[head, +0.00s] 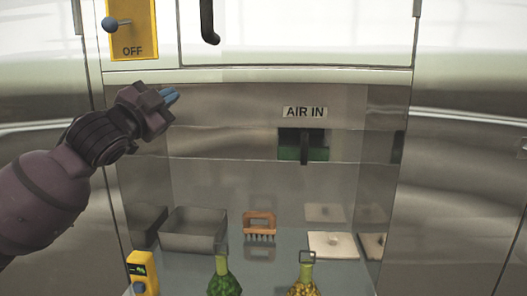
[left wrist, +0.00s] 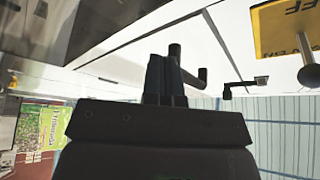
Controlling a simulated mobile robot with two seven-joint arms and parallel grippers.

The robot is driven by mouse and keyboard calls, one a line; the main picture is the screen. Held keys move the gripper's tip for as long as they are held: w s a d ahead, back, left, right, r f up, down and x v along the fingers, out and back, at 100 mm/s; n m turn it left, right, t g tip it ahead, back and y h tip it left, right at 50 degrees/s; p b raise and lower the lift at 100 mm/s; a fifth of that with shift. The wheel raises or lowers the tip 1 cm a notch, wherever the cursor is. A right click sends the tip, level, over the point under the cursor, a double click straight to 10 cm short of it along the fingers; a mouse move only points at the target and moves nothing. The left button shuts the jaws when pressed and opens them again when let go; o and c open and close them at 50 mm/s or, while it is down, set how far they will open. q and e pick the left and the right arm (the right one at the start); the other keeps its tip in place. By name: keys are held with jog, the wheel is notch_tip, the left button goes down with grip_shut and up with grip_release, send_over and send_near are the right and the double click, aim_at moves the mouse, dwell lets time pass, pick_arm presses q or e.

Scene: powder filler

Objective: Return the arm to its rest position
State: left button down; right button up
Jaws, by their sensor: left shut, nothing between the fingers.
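My left gripper (head: 170,96) is raised in front of the steel machine, at the upper left of the recess. Its blue fingers are closed together with nothing between them. In the left wrist view the closed fingers (left wrist: 168,78) point toward the white panel and a dark handle. My right gripper does not show in either view.
A yellow switch plate marked OFF (head: 133,40) with a knob is just above my gripper. A black handle (head: 208,22) hangs from the white door. The AIR IN valve (head: 290,153) is right of centre. A metal bin (head: 192,238), orange brush (head: 260,225) and two filled bottles (head: 303,278) stand below.

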pick_arm(q)
jog(key=s+a+f+n+g+y, duration=0.1)
jog(key=s+a+f+n+y, duration=0.15)
jog(key=f, duration=0.95)
jog(key=s+a+f+n+y, duration=0.1)
jog(key=s+f+n, duration=0.15)
jog(key=f, duration=0.95)
jog(key=s+a+f+n+g+y, duration=0.1)
jog(key=f+n, duration=0.2)
jog(key=f, duration=1)
jog(key=s+a+f+n+g+y, duration=0.2)
jog(key=s+f+n+g, duration=0.1)
jog(key=s+f, duration=1)
jog(key=s+a+f+n+g+y, duration=0.2)
jog(key=s+f+n+y, duration=0.1)
jog(key=s+f, duration=1)
jog(key=shift+s+f+g, duration=0.2)
jog(key=shift+g, duration=0.2)
jog(key=shift+w+d, duration=0.1)
